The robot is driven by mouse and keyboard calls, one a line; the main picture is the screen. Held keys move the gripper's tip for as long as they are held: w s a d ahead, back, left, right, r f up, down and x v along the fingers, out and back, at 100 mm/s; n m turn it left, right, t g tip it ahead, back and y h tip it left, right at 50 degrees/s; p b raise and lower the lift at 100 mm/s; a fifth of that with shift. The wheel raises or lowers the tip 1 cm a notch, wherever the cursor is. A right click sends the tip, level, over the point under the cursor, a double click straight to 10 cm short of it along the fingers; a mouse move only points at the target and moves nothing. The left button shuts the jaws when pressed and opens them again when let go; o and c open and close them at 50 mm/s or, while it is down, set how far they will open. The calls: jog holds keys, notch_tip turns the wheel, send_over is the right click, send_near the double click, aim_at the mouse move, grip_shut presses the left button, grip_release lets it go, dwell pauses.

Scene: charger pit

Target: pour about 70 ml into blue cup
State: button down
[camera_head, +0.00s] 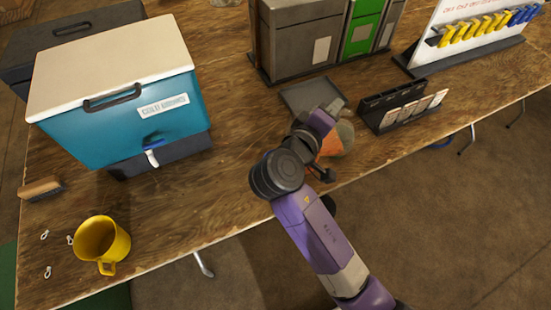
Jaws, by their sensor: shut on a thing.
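My arm reaches in from the lower right over the table's front edge. My gripper (325,158) is mostly hidden by my wrist; it appears shut on an orange thing (335,143) with a greyish rounded end. Most of that thing is covered, so I cannot tell its full shape or whether it is tilted. I see no blue cup clearly. A yellow cup (101,243) with a handle stands upright at the front left of the table. A blue curved bit (441,143) shows at the table's front edge on the right, too small to identify.
A teal drinks cooler (122,118) with a white lid and tap stands at the left. Grey and green bins (300,42), a flat dark tray (309,93), a black card rack (403,107) and a hook board (478,38) stand behind. Bare table (205,188) lies between cooler and arm.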

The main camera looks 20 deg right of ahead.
aim_at(350, 111)
jog(key=d+y+p, duration=0.1)
jog(key=p, duration=0.1)
jog(key=s+d+m+y+p, duration=0.1)
jog(key=d+p, duration=0.1)
jog(key=shift+d+r+m+g, duration=0.1)
jog(key=shift+d+m+g, duration=0.15)
jog(key=shift+m+g, duration=0.05)
jog(key=shift+f, duration=0.45)
jog(key=shift+d+r+m+y+p, duration=0.1)
jog(key=shift+d+m+y+p, duration=0.3)
jog(key=shift+p, duration=0.3)
jog(key=shift+r, duration=0.1)
dwell(0.7)
jog(key=shift+s+d+r+y+p, duration=0.25)
jog(key=shift+d+y+p, duration=0.25)
jog(key=shift+p, duration=0.55)
jog(key=s+d+f+m+t+y+p, duration=0.1)
jog(key=d+f+m+y, duration=0.3)
jog(key=d+f+y, duration=0.3)
jog(key=shift+s+f, duration=0.35)
